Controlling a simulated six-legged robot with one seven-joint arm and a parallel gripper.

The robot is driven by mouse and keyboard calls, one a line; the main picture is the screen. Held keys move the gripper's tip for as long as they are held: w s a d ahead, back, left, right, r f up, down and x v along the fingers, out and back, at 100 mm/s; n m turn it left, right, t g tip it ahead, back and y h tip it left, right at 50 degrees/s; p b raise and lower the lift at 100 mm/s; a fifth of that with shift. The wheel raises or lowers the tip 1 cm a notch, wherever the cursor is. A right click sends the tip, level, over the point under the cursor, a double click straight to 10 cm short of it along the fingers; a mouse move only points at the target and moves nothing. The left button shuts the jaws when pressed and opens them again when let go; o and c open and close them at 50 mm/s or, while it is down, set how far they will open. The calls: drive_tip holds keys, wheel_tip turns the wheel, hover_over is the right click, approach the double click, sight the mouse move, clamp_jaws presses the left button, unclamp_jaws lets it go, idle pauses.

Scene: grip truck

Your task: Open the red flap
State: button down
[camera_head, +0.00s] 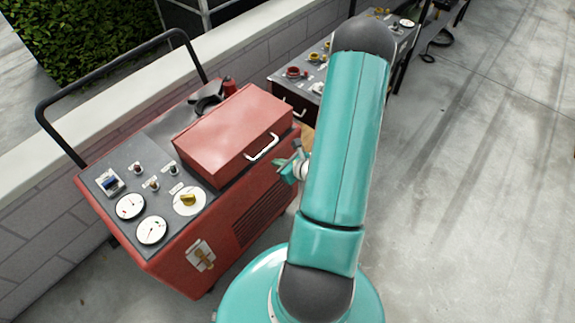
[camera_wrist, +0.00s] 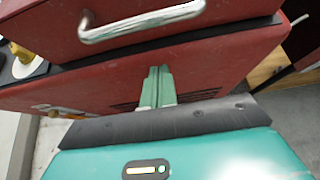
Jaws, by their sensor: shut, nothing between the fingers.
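The red flap (camera_head: 232,133) is a box-shaped lid on top of the red machine (camera_head: 232,215). It looks closed. Its silver handle (camera_head: 262,147) is on the front face, on the side toward my arm. In the wrist view the handle (camera_wrist: 142,22) is at the upper left. My gripper (camera_head: 297,165) is beside the machine, just right of and below the handle, partly hidden by my arm. In the wrist view its green fingers (camera_wrist: 157,85) are together, below the handle and apart from it, in front of the machine's red side. Nothing shows between them.
The machine's top left has gauges (camera_head: 130,206), switches and a yellow knob (camera_head: 187,197). A black push bar (camera_head: 110,85) rises behind it. A second machine (camera_head: 300,93) stands farther back along the low wall (camera_head: 250,40). Concrete floor (camera_head: 480,180) on the right is clear.

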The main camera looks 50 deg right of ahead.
drive_tip(key=shift+w+a+f, duration=0.1)
drive_tip(key=shift+w+f, duration=0.3)
drive_tip(key=shift+w, duration=0.2)
drive_tip(key=shift+w+r, duration=0.25)
drive_tip(key=shift+r, duration=0.75)
drive_tip(key=shift+w+r, duration=0.2)
drive_tip(key=shift+r, duration=0.8)
drive_tip(key=shift+r, duration=0.15)
